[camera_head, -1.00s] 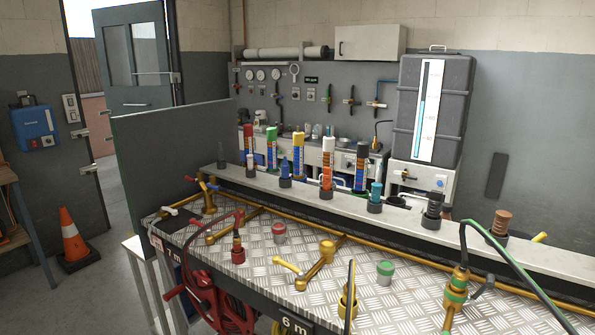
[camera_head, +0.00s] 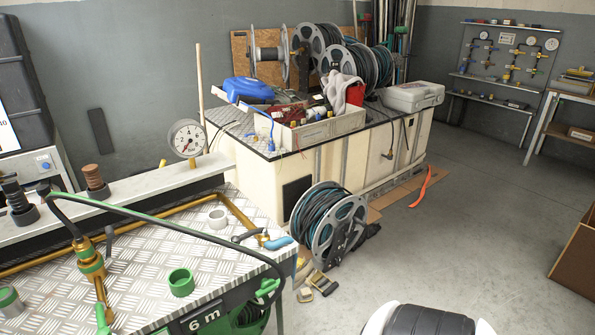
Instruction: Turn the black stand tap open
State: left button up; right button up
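A brass stand fitting (camera_head: 91,266) with a green band stands on the left of the checker-plate bench, with a dark green-edged hose (camera_head: 170,230) arching from its top. A dark, upright lever-like piece (camera_head: 109,238) shows just behind it; I cannot tell whether this is the black stand tap's handle or how far it is turned. A dark grey piece (camera_head: 245,236) lies by a small brass part and a blue handle (camera_head: 278,243) at the bench's right corner. Neither gripper is in view.
A pressure gauge (camera_head: 186,138) stands behind. A hose reel (camera_head: 329,228) sits on the floor by a cream cabinet (camera_head: 400,160). Open floor (camera_head: 470,240) lies to the right.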

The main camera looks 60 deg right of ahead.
aim_at(263, 231)
jog(key=z, duration=1.5)
